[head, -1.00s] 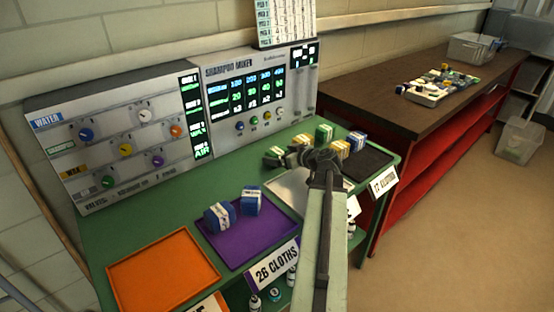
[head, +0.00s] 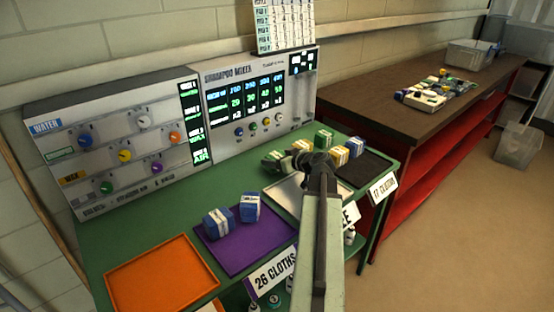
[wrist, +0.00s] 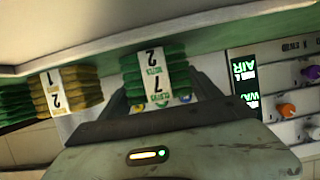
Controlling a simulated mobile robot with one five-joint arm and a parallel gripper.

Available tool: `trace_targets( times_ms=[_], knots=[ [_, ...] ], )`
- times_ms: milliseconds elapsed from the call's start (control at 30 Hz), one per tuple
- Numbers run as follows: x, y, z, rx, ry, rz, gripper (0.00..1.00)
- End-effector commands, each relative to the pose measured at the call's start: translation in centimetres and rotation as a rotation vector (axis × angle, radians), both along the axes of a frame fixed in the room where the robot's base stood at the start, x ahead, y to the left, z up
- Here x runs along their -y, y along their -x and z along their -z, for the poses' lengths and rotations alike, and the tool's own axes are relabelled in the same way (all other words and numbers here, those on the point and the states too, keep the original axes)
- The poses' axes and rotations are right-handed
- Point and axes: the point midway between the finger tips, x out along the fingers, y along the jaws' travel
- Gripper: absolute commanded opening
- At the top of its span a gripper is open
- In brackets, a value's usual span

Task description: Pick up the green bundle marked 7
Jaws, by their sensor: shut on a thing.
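The arm and fingers partly hide the held bundle there. I cannot tell whether it is clear of the bench.
A yellow bundle (wrist: 68,91) and another green bundle (wrist: 14,107) stand beside it in the wrist view. The mixer panel (head: 258,95) rises behind. Two blue bundles (head: 250,207) sit on or near the purple tray (head: 235,254). The orange tray (head: 162,275) is empty.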

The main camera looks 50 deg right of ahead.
Motion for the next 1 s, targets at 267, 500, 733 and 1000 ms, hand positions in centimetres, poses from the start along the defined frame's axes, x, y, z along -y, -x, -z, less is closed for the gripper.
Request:
trace_targets(
  times_ms=[267, 500, 733, 1000],
  knots=[
    [0.0, 0.2, -3.7, 0.000, 0.000, 0.000, 0.27],
    [1.7, 6.0, -3.6, 0.000, -0.001, 0.004, 0.27],
    [3.6, 12.0, -4.1, 0.000, 0.000, 0.002, 0.27],
    [4.4, 15.1, -4.4, 0.001, 0.000, -0.001, 0.27]
  ],
)
